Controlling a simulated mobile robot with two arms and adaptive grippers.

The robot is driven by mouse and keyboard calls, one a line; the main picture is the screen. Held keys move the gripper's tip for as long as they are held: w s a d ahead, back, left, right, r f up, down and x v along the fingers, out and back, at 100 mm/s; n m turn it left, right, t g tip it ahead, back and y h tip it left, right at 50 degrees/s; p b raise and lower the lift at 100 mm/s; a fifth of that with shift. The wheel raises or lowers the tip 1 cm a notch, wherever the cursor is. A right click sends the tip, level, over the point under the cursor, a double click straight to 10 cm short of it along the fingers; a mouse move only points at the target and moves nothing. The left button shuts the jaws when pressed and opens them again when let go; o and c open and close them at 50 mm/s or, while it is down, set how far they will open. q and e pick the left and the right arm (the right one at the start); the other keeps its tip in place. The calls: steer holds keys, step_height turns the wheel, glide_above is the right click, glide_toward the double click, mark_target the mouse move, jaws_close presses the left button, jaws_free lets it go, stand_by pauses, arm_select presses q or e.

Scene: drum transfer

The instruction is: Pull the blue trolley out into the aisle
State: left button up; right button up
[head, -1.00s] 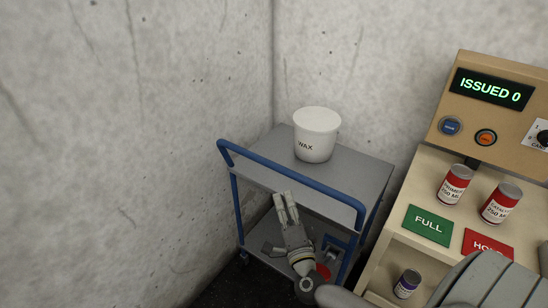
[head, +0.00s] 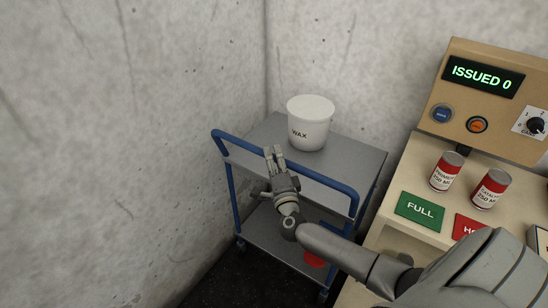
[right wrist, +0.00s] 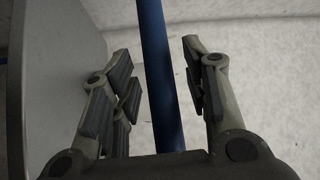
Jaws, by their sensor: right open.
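The blue trolley has a grey top shelf (head: 352,160), a lower shelf and a blue push handle (head: 325,182) along its near side. It stands in the corner against the concrete walls. My right gripper (head: 274,152) is at the handle, near its middle. In the right wrist view the blue handle bar (right wrist: 158,75) runs between the two open fingers (right wrist: 160,80), with a gap on each side. A white tub marked WAX (head: 310,125) stands upright on the top shelf. My left gripper does not show.
A beige dispenser counter (head: 405,170) stands close on the trolley's right, with red-and-white cans (head: 446,171), a green FULL pad (head: 420,210) and a red pad (head: 468,227). A red object (head: 314,259) shows at the lower shelf. Dark floor (head: 240,275) is clear in front.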

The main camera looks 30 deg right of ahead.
steer(key=shift+w, duration=0.15)
jaws_close()
stand_by(0.4)
